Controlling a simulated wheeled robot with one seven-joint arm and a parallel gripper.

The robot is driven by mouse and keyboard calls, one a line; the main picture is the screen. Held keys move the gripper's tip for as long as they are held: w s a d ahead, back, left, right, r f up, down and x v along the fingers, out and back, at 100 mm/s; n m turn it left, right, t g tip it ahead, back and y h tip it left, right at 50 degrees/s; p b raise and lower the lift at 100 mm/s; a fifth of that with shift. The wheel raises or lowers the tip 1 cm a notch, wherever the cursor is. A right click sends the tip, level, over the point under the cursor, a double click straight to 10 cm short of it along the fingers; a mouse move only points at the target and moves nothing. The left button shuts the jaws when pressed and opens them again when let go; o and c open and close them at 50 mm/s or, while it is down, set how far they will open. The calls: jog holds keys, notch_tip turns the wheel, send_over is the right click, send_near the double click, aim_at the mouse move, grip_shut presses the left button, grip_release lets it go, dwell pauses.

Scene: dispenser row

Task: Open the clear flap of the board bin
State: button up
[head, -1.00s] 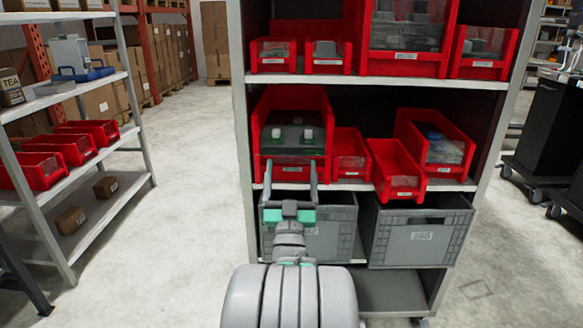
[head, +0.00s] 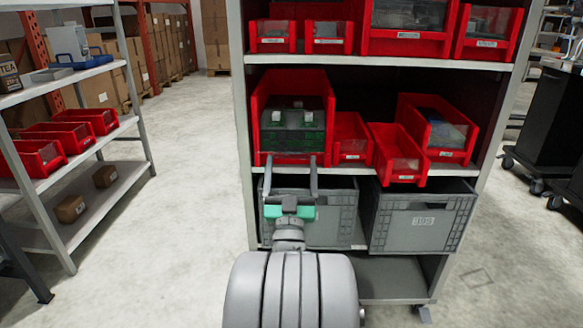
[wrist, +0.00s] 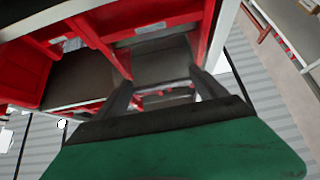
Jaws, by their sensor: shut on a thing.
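The board bin (head: 260,110) is the large red bin at the left of the middle shelf. Dark and green boards with small white blocks show inside it. Its clear flap (head: 292,143) covers the lower front. My gripper (head: 292,160) is at the bin's lower front, its two fingers on either side of a narrow strip. The wrist view shows the fingers (wrist: 163,92) around this pale, reddish strip, with the bin's dark inside beyond. I take the strip to be the flap's edge; the contact is small and partly hidden.
Smaller red bins (head: 350,135) stand close to the right on the same shelf. Grey crates (head: 420,220) sit on the shelf below, one right under my gripper. A side shelf (head: 95,215) stands at the left. The floor between is clear.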

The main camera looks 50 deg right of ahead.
jog(key=o, duration=1.7)
jog(key=shift+w+d+f, duration=0.1)
jog(key=shift+f, duration=0.2)
jog(key=o, duration=0.3)
jog(key=shift+r, duration=0.2)
jog(key=v, duration=0.8)
jog(key=shift+p, duration=0.35)
